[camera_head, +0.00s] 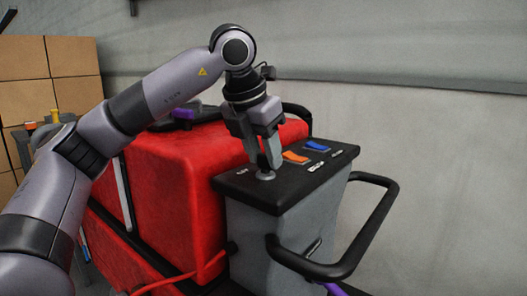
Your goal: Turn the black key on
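The round grey key switch (266,176) sits on the left part of the black top panel (237,184) of the scrubber's grey console. My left gripper (266,163) points down at it, with its fingertips right at the switch. The black key itself is hidden or too small to make out between the fingers. I cannot tell whether the fingers close on it or only stand around it. My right gripper is not in view.
An orange rocker switch (295,157) and a blue one (317,146) lie to the right on the panel. A black handle loop (377,225) juts out at the right. The red tank (170,190) stands behind my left arm. Cardboard boxes (70,57) are stacked far left.

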